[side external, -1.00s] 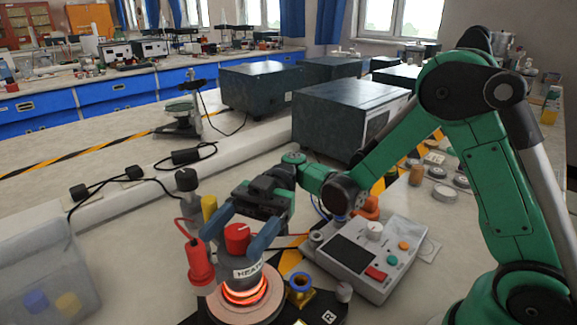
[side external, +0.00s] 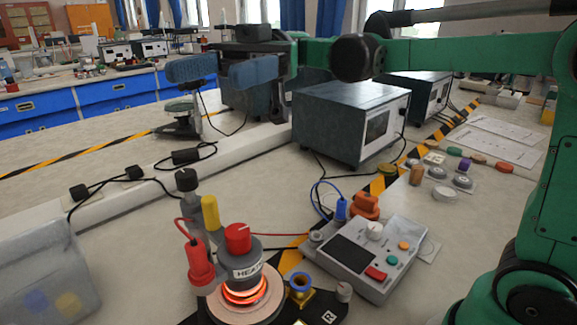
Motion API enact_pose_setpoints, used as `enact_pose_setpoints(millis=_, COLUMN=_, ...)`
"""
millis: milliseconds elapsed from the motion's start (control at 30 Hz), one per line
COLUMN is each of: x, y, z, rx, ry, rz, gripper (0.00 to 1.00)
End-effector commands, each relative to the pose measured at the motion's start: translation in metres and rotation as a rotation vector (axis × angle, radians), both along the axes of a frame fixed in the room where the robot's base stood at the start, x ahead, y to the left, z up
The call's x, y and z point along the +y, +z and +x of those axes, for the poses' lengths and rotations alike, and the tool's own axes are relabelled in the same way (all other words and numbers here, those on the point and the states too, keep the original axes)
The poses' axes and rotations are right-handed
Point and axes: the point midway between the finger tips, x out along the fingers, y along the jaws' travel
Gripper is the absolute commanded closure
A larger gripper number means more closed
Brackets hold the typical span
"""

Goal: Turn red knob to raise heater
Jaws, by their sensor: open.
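The red knob (side external: 238,238) sits on top of the dark grey heater (side external: 246,267), which bears a white label with partly legible lettering. An orange-red glow shows at the heater's lower rim, above a round pale plate (side external: 262,304). My gripper (side external: 222,72) is high above and behind the heater, well clear of the knob. Its two blue-grey fingers are spread apart with nothing between them. The heater's far side is hidden.
A red cylinder (side external: 200,262) and a yellow one (side external: 210,212) stand close left of the heater. A grey control box (side external: 362,262) with buttons stands at right. Dark boxes (side external: 350,118) stand behind. A clear bin (side external: 45,275) is at the left.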

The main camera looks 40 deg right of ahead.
Motion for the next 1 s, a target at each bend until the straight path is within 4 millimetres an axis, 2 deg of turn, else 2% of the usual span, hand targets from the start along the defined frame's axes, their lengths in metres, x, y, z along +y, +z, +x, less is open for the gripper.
enact_pose_setpoints(millis=100, x=0.000, y=0.011, z=0.000, rx=0.000, ry=0.000, rz=0.000, gripper=0.31)
enact_pose_setpoints(millis=233, x=0.000, y=0.016, z=0.000, rx=0.000, ry=0.000, rz=0.000, gripper=0.31)
enact_pose_setpoints(millis=533, x=0.000, y=0.016, z=0.000, rx=0.002, ry=0.000, rz=-0.002, gripper=0.30)
enact_pose_setpoints(millis=633, x=0.003, y=0.013, z=-0.001, rx=0.055, ry=0.003, rz=-0.049, gripper=0.30)
enact_pose_setpoints(millis=767, x=0.015, y=-0.003, z=-0.005, rx=0.283, ry=-0.004, rz=-0.261, gripper=0.30)
enact_pose_setpoints(millis=833, x=0.023, y=-0.017, z=-0.008, rx=0.467, ry=-0.034, rz=-0.438, gripper=0.30)
enact_pose_setpoints(millis=1000, x=0.034, y=-0.052, z=-0.016, rx=0.938, ry=-0.239, rz=-0.891, gripper=0.30)
